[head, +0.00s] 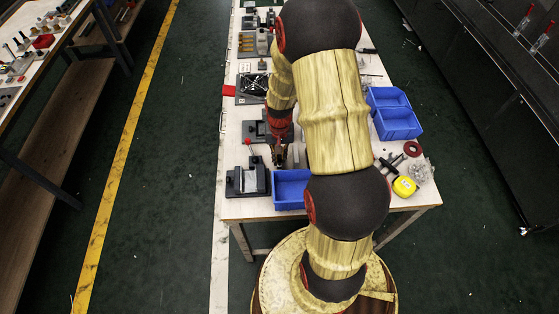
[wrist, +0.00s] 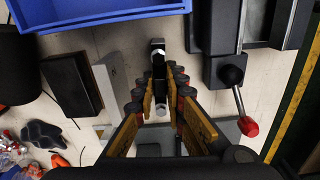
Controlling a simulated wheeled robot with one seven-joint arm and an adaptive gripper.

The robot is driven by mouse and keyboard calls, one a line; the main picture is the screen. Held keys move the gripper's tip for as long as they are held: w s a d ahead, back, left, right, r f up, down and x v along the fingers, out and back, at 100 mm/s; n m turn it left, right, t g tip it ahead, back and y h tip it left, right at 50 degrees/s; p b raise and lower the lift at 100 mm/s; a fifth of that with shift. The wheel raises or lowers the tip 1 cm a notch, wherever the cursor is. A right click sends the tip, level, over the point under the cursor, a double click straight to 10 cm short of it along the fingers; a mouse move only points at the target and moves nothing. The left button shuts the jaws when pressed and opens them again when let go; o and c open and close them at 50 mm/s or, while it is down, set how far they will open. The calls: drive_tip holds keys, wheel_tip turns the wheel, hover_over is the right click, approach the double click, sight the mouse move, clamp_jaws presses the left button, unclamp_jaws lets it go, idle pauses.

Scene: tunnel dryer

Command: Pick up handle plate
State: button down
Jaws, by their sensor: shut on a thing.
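My gripper (wrist: 165,85) shows in the wrist view, its two jointed black and tan fingers closed on a narrow upright piece, the handle plate (wrist: 158,52). The plate has shiny metal ends and a dark middle, which the fingertips partly cover. I cannot tell whether it touches the surface below. In the head view my gripper (head: 279,154) is low over the bench, partly hidden by my arm. The plate cannot be made out there.
A blue bin (head: 291,204) and a dark clamp device (head: 246,181) stand close by. A lever with a red knob (wrist: 249,127) is right of my gripper in the wrist view. Dark and grey blocks (wrist: 72,85) lie left.

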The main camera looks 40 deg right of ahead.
idle(0.6)
drive_tip(key=shift+r, duration=0.5)
wheel_tip(320, 180, up, 2)
drive_tip(key=shift+w+r+p, duration=0.1)
drive_tip(key=shift+p, duration=0.6)
drive_tip(key=s+d+r+p, duration=0.3)
drive_tip(key=s+d+r, duration=0.2)
drive_tip(key=s+r, duration=0.4)
drive_tip(key=s, duration=0.4)
drive_tip(key=shift+d+r+p, duration=0.2)
drive_tip(key=shift+r+p, duration=0.1)
drive_tip(key=shift+r, duration=0.1)
